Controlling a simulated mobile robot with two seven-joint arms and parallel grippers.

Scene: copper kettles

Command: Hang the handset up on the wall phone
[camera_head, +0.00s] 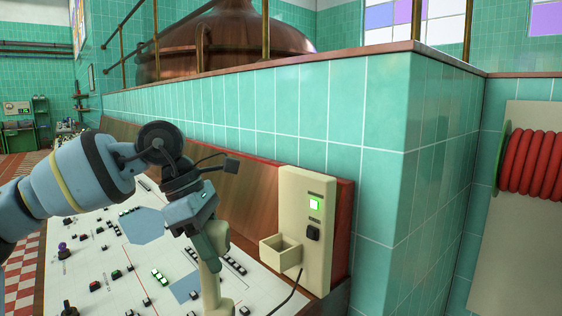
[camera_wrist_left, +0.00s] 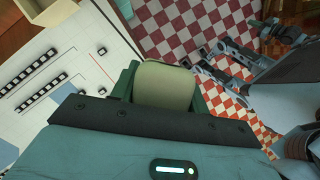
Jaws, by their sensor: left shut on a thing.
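The wall phone (camera_head: 317,262) is a cream upright panel with a lit green square, a black switch and an open-topped cream cradle box (camera_head: 281,255) on its lower left. The cream handset (camera_head: 211,289) hangs roughly upright below my left gripper (camera_head: 211,240), to the left of the cradle and apart from it. My left gripper is shut on the handset; its top shows between the green fingers in the left wrist view (camera_wrist_left: 163,85). The handset's lower end is cut off in the head view. What looks like my right gripper (camera_wrist_left: 220,75) shows small in the wrist view, its jaws unclear.
A white sloping control desk (camera_head: 120,275) with several knobs and buttons lies below the left arm. A dark cord (camera_head: 288,296) runs below the phone. A green tiled wall (camera_head: 375,170) stands right of the phone, with a red hose reel (camera_head: 535,165) farther right.

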